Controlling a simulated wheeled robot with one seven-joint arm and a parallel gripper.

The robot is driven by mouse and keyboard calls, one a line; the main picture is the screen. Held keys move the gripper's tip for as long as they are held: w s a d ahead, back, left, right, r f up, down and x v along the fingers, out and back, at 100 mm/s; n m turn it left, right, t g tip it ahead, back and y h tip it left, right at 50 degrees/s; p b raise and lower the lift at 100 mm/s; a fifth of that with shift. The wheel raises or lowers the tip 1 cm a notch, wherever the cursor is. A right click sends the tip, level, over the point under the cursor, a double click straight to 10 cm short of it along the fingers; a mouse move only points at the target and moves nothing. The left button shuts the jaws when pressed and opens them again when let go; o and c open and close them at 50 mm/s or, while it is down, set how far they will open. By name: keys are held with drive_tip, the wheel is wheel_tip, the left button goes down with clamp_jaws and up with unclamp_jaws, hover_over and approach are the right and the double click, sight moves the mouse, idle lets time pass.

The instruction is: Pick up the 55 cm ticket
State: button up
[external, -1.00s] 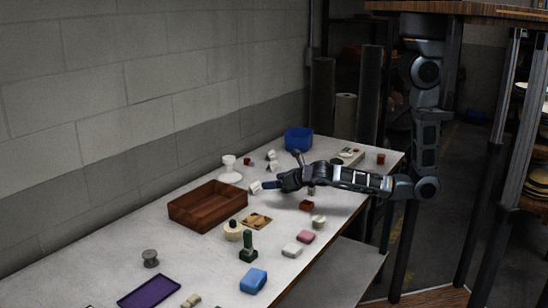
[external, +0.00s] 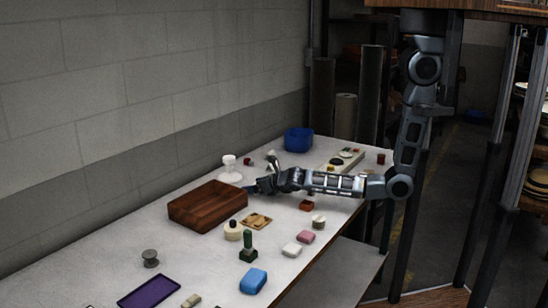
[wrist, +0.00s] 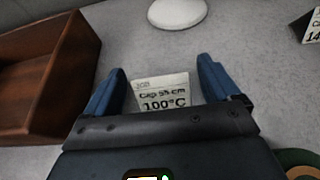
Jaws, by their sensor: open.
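The 55 cm ticket (wrist: 163,92) is a small white card printed "Cap 55 cm 100°C" in the wrist view. It stands between the two blue fingers of my gripper (wrist: 158,65), with a gap on either side. My gripper is open, with its fingers reaching past the card's sides. In the external view my gripper (external: 252,188) is low over the table beside the wooden box, and the ticket is hidden there.
The brown wooden box (wrist: 48,70) is close on the left. A white round base (wrist: 177,12) lies ahead, part of the white stand (external: 229,170). Another ticket (wrist: 313,25) is at the right. A beige block (external: 233,232) and other small items lie nearer the table's front.

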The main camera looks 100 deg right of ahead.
drive_tip(key=c, duration=1)
drive_tip(key=shift+c, duration=0.2)
